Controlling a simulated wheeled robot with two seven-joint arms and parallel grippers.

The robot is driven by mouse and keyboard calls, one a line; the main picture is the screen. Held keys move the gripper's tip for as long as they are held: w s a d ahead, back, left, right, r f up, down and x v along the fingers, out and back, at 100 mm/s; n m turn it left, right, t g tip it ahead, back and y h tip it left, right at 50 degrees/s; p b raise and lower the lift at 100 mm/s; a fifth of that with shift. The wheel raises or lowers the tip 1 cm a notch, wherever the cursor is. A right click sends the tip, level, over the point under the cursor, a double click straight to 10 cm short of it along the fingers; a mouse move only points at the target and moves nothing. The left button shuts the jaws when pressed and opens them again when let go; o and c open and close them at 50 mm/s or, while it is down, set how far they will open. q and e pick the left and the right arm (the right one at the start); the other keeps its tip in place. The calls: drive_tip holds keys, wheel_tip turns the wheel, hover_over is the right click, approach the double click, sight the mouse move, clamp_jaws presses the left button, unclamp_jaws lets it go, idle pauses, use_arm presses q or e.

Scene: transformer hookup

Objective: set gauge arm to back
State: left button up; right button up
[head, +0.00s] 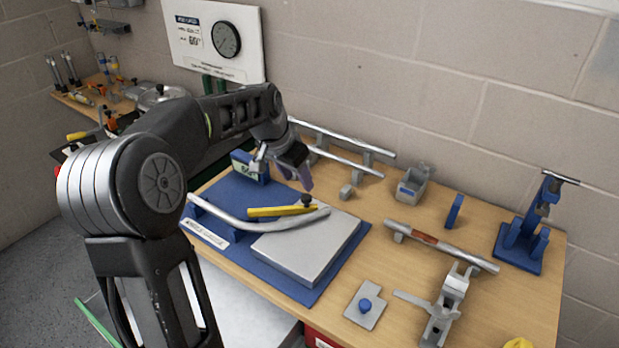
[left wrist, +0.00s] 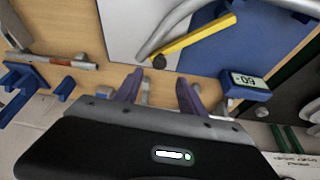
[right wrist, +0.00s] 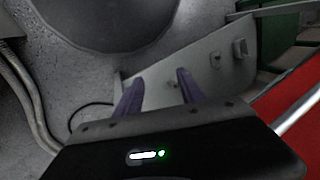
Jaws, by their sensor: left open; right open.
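The gauge arm looks to be the yellow bar (head: 272,211) with a black knob (head: 306,200) at its right end. It lies beside a bent silver tube (head: 245,221), over a grey plate (head: 318,248) on a blue mat. The yellow bar also shows in the left wrist view (left wrist: 197,38), with its knob end nearest the fingers. My left gripper (head: 300,172) is open and empty, behind and above the knob, not touching the bar. Its purple fingers (left wrist: 160,92) show in the left wrist view. My right gripper (right wrist: 160,90) is open and empty, away from the bench top.
A blue digital readout (head: 249,168) stands behind the mat. A silver tube on supports (head: 345,160) runs along the back. A grey bin (head: 412,185), a tube on blocks (head: 440,247), a blue stand (head: 523,235) and a grey clamp (head: 445,305) stand to the right.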

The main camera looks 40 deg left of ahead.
sight(306, 196)
use_arm(q)
drive_tip(key=shift+p+x, duration=0.7)
drive_tip(key=shift+x, duration=3.05)
drive_tip(key=shift+d, duration=0.1)
drive_tip(key=shift+c, duration=0.2)
clamp_jaws()
